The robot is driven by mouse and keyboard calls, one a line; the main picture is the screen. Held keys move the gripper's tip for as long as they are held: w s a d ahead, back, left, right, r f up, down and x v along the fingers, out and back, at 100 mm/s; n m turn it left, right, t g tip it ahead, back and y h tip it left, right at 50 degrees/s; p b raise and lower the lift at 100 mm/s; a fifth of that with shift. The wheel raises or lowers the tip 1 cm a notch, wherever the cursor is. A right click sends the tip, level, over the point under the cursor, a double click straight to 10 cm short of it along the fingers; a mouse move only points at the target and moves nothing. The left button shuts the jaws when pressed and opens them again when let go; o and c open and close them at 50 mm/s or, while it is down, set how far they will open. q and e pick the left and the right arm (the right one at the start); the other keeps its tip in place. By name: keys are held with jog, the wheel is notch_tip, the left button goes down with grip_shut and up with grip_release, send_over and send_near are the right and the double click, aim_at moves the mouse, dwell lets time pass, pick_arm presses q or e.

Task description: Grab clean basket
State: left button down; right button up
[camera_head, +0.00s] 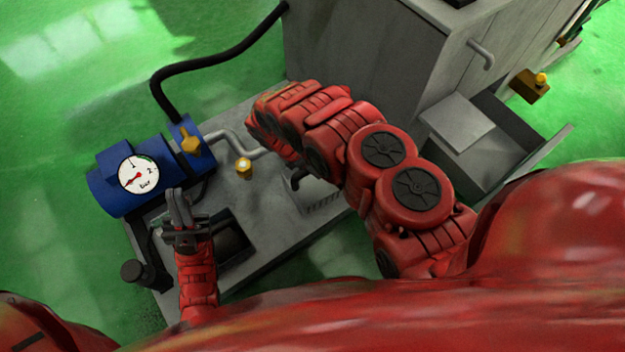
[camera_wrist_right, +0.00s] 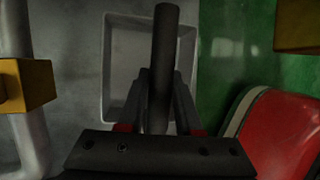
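In the right wrist view a dark round bar (camera_wrist_right: 165,50) stands between the two fingers of my right gripper (camera_wrist_right: 162,85). The fingers flank it closely, but whether they press on it I cannot tell. A grey rectangular tray-like basket (camera_wrist_right: 112,75) with a pale rim lies behind the bar. In the head view my right arm hides its own gripper. A dark hooked handle (camera_head: 296,180) and a grey slotted part (camera_head: 323,204) show just beside that arm. My left gripper (camera_head: 178,195) is over the grey unit's front left, its fingers near each other; their gap is unclear.
A blue pump (camera_head: 115,190) with a round pressure gauge (camera_head: 138,174) stands at the left of the grey unit. A black hose (camera_head: 205,64) runs up to a tall grey cabinet (camera_head: 370,65). An open grey bin (camera_head: 515,150) stands at right. Green floor surrounds everything.

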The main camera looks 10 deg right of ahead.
grip_shut()
dwell(1.0)
